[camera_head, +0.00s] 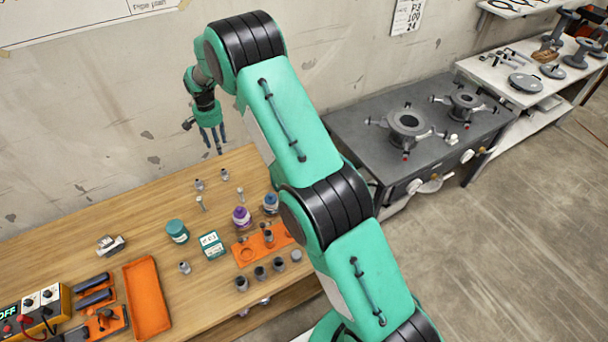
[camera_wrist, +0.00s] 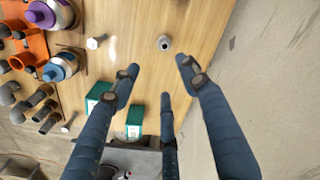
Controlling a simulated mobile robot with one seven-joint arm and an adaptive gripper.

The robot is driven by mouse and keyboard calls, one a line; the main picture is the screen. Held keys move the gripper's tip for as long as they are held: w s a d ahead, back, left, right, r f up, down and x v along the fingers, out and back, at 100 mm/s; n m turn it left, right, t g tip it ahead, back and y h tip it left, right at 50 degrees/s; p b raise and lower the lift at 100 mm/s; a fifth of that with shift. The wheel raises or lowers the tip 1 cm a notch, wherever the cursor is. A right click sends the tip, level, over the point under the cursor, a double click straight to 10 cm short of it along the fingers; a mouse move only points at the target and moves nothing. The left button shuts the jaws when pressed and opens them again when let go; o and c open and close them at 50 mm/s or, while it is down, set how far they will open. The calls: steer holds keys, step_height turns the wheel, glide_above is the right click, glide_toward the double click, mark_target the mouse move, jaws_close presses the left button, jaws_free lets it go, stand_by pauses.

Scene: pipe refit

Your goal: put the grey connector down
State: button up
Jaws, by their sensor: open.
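A small grey connector (camera_wrist: 164,43) with a round open end stands on the wooden table in the wrist view, beyond the fingertips and apart from them. It appears to be the small grey piece (camera_head: 224,174) near the wall side of the table in the head view. A similar grey piece (camera_head: 199,185) stands to its left. My gripper (camera_head: 213,145) is above the table near the wall, pointing down. In the wrist view its three blue fingers (camera_wrist: 160,78) are spread with nothing between them.
Pale bolts (camera_head: 240,194), a purple bottle (camera_head: 241,217) and a blue bottle (camera_head: 271,203) stand nearby. An orange holder (camera_head: 243,256), dark fittings (camera_head: 241,284) and an orange tray (camera_head: 147,298) are nearer the front. Green boxes (camera_wrist: 133,121) show below the fingers. The table's left back is clear.

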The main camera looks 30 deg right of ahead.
steer(key=s+d+r+n+t, duration=0.1)
steer(key=s+r, duration=0.7)
steer(key=r, duration=0.3)
steer(key=s+d+r+n+t, duration=0.1)
steer(key=s+d+r, duration=0.1)
steer(key=s+r, duration=0.75)
steer(key=s+d+r+n, duration=0.1)
steer(key=s+r, duration=0.5)
steer(key=r, duration=0.6)
steer(key=s+d+r+n+t, duration=0.1)
steer(key=s+r, duration=0.2)
steer(key=s, duration=0.5)
steer(key=s+r+n+t, duration=0.1)
steer(key=s+r, duration=0.3)
steer(key=s, duration=0.5)
steer(key=s+d+f+n+t, duration=0.1)
steer(key=s+f+n, duration=0.1)
steer(key=s, duration=1.6)
steer(key=shift+d+f, duration=0.2)
steer(key=shift+f, duration=0.25)
steer(key=shift+f, duration=0.15)
step_height(320, 180, down, 7)
steer(key=b, duration=0.7)
steer(key=shift+o, duration=0.6)
